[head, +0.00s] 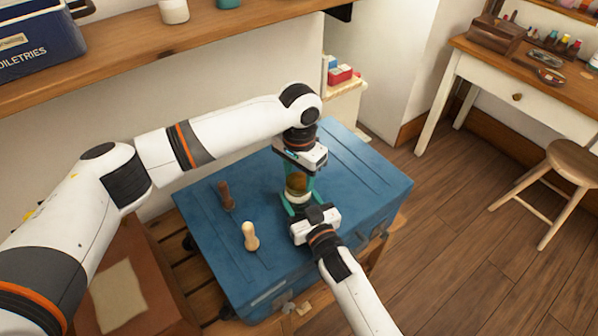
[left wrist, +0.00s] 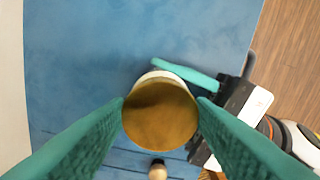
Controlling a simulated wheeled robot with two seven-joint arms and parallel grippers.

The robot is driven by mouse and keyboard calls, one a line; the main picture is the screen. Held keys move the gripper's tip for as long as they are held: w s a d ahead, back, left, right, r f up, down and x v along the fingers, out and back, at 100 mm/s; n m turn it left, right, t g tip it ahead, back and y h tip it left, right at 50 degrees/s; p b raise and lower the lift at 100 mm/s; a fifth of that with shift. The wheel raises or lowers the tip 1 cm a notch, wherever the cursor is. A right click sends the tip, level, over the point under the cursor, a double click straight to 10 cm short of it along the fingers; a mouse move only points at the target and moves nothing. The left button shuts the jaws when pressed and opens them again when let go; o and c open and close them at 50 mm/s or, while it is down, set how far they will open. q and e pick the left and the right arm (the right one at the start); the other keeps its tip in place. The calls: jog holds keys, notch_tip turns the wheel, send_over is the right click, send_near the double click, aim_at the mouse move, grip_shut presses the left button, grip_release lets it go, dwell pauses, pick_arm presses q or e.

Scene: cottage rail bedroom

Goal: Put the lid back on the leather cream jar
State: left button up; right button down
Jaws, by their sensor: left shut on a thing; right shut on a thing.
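The round golden-brown lid (head: 297,182) is between the fingers of my left gripper (head: 299,178), which is shut on it from above. The lid (left wrist: 160,115) fills the space between the teal fingers in the left wrist view. The pale leather cream jar (head: 297,197) is directly below, upright over the blue trunk. My right gripper (head: 300,208) is shut on the jar from the front. In the left wrist view a white edge of the jar (left wrist: 162,76) shows past the lid's upper side. I cannot tell whether lid and jar touch.
The blue trunk (head: 345,160) has a dark brown handled tool (head: 226,195) and a pale wooden piece (head: 250,238) standing left of the jar. A shelf (head: 150,60) runs behind. The trunk's right side is clear. A desk (head: 500,65) and stool (head: 570,165) stand far right.

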pick_arm(q)
jog(key=m, duration=0.5)
jog(key=shift+s, duration=0.1)
jog(key=m, duration=0.6)
jog(key=shift+s+d, duration=0.1)
jog(key=m, duration=0.4)
jog(key=shift+m, duration=0.3)
jog(key=m, duration=0.6)
jog(key=shift+s, duration=0.1)
jog(key=m, duration=0.4)
jog(key=shift+a, duration=0.2)
jog(key=m, duration=0.4)
jog(key=shift+m, duration=0.4)
jog(key=m, duration=0.4)
jog(key=shift+a, duration=0.15)
jog(key=m, duration=0.4)
jog(key=shift+m, duration=0.3)
